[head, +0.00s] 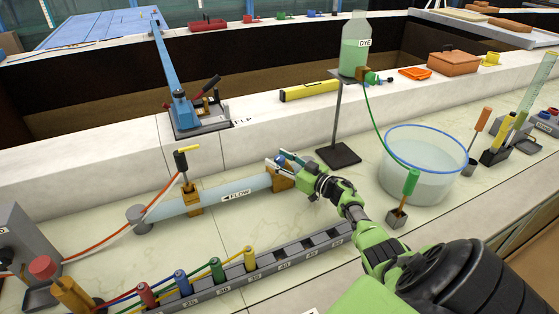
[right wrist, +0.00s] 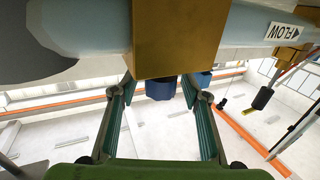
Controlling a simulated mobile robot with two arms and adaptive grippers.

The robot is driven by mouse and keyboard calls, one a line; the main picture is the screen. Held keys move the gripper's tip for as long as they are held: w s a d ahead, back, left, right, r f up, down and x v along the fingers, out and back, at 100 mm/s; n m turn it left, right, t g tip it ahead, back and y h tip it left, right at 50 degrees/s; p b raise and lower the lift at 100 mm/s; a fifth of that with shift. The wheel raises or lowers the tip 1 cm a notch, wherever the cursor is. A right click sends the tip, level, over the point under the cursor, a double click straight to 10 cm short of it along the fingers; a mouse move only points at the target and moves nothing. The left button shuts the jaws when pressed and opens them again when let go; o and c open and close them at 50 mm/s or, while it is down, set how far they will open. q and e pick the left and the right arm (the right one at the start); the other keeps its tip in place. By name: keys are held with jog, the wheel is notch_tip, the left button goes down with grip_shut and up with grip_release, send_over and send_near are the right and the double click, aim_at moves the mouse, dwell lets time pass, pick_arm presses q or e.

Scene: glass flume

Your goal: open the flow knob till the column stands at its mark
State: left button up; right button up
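A pale blue glass tube (head: 235,190) marked FLOW lies along the bench, with a brass block (head: 283,180) at its right end. In the right wrist view, a dark blue knob (right wrist: 160,90) sticks out of the brass block (right wrist: 178,40). My right gripper (head: 283,160) is at this block. In the right wrist view, its fingers (right wrist: 160,95) stand apart on either side of the knob, with gaps visible on both sides. A tall clear graduated cylinder (head: 539,88) stands at the far right; I cannot tell whether it is the task's column. My left gripper is not in view.
A stand with a green dye bottle (head: 354,58) rises behind my right gripper. A blue-rimmed bowl (head: 424,178) of water stands to the right. A grey numbered rack (head: 320,238) with coloured plugs lies in front. A brass valve (head: 190,199) sits farther left on the tube.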

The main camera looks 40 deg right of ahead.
aim_at(284, 162)
jog(key=shift+s, duration=0.2)
jog(key=shift+s+d, duration=0.2)
jog(key=shift+s, duration=1.6)
jog(key=shift+s+d, duration=0.2)
jog(key=shift+s, duration=1.55)
